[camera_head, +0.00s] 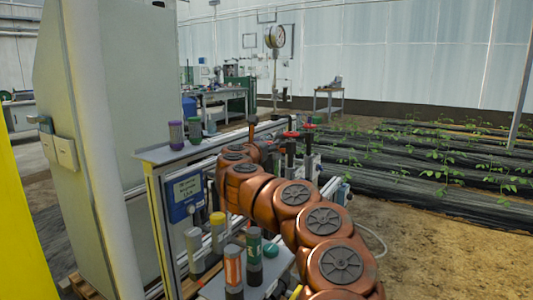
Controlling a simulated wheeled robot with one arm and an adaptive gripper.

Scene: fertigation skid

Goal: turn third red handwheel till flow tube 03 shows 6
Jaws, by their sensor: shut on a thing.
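Two red handwheels show past my arm in the head view. The nearer red handwheel (290,134) sits on a dark stem, and a farther red handwheel (309,126) is just behind it to the right. I cannot tell which of them is the third, or whether another is hidden. My copper-coloured arm reaches from the bottom right up and left over the skid, its far end bending towards the handwheels. My gripper's fingers and their contact are hidden behind the arm's far links. No flow tube 03 or its reading can be made out.
A blue display panel (187,196) is on the skid's near end. Containers with orange (233,266), green (254,246) and yellow (217,232) markings stand close left of my arm. A tall grey cabinet (112,110) blocks the left. Planted rows (420,165) and open soil lie right.

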